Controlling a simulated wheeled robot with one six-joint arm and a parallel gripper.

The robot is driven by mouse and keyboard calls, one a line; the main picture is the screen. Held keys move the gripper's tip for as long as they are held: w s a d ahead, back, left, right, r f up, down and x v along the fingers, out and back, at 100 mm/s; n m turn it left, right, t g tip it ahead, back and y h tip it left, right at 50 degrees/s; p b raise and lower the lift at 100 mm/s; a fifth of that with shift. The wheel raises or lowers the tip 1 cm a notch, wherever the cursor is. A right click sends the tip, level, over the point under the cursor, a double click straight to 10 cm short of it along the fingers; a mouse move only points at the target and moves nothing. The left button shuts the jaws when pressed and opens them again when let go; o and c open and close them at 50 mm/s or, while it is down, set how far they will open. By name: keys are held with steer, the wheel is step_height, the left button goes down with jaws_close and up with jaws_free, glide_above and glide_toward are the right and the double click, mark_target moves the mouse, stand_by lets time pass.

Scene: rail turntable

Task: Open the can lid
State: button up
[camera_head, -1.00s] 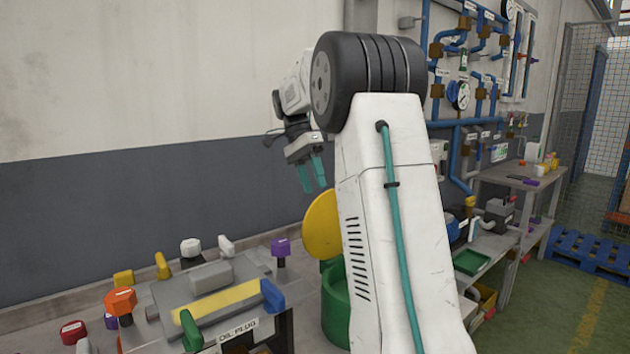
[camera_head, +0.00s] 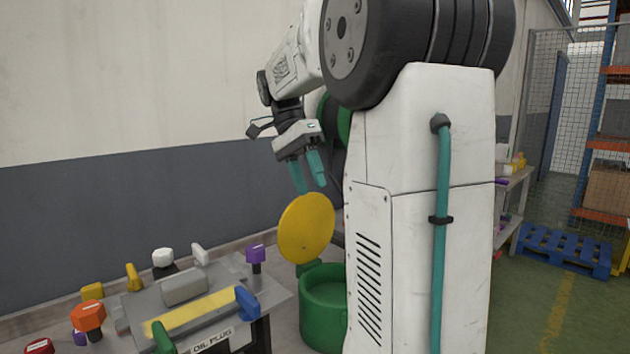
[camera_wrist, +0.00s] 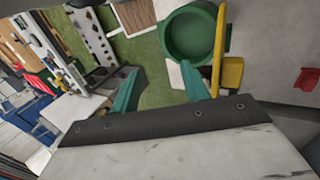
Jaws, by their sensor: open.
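The can is a green round container (camera_head: 323,310) standing at the right end of the bench, partly hidden by my arm in the head view. Its lid is a yellow disc (camera_head: 307,229) that stands steeply raised at the can's left side. My gripper (camera_head: 311,187) has teal fingers, is open and empty, and hangs just above the lid's upper edge. Whether a finger touches the lid is not clear.
A grey panel marked OIL PLUG (camera_head: 212,339) with several coloured knobs and handles stands left of the can. An orange knob (camera_head: 88,317) is at its left. A wall stands behind the bench. A blue pallet (camera_head: 566,250) lies on the green floor at right.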

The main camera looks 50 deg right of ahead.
steer(key=s, duration=0.1)
steer(key=s+a, duration=0.1)
steer(key=shift+s+a+r, duration=0.15)
steer(key=shift+s, duration=0.25)
steer(key=shift+s, duration=0.1)
stand_by(0.3)
